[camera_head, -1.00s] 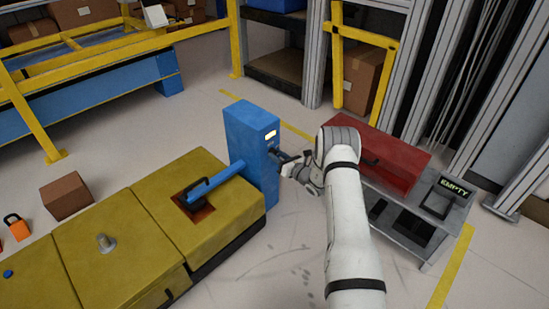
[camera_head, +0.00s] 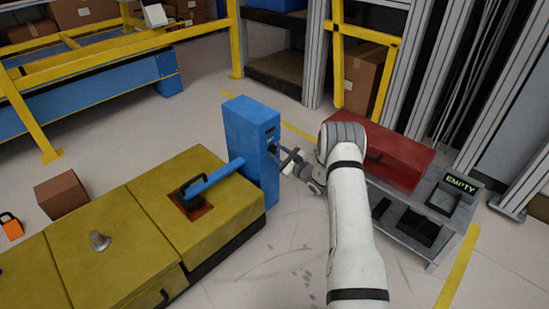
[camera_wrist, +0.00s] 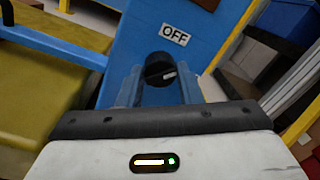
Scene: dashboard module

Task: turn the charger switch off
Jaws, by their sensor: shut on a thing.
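The blue charger (camera_head: 243,135) stands upright beside the yellow unit; it fills the middle of the wrist view (camera_wrist: 125,50). Its switch is a black round knob (camera_wrist: 158,66) with a pale mark pointing right. An "OFF" label (camera_wrist: 174,34) sits just above the knob. My gripper (camera_head: 282,157) reaches the charger's right-hand face from the right. In the wrist view my gripper (camera_wrist: 160,82) is shut on the knob, one finger on each side. The small window (camera_head: 270,130) on the charger is dark. The knob is mostly hidden in the head view.
A blue handle or connector (camera_head: 215,178) joins the charger to the yellow unit (camera_head: 115,240). A red box (camera_head: 405,160) lies on a grey cart (camera_head: 410,250) with an "EMPTY" display (camera_head: 460,185). A cardboard box (camera_head: 62,193) is at left. The floor in front of the charger is clear.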

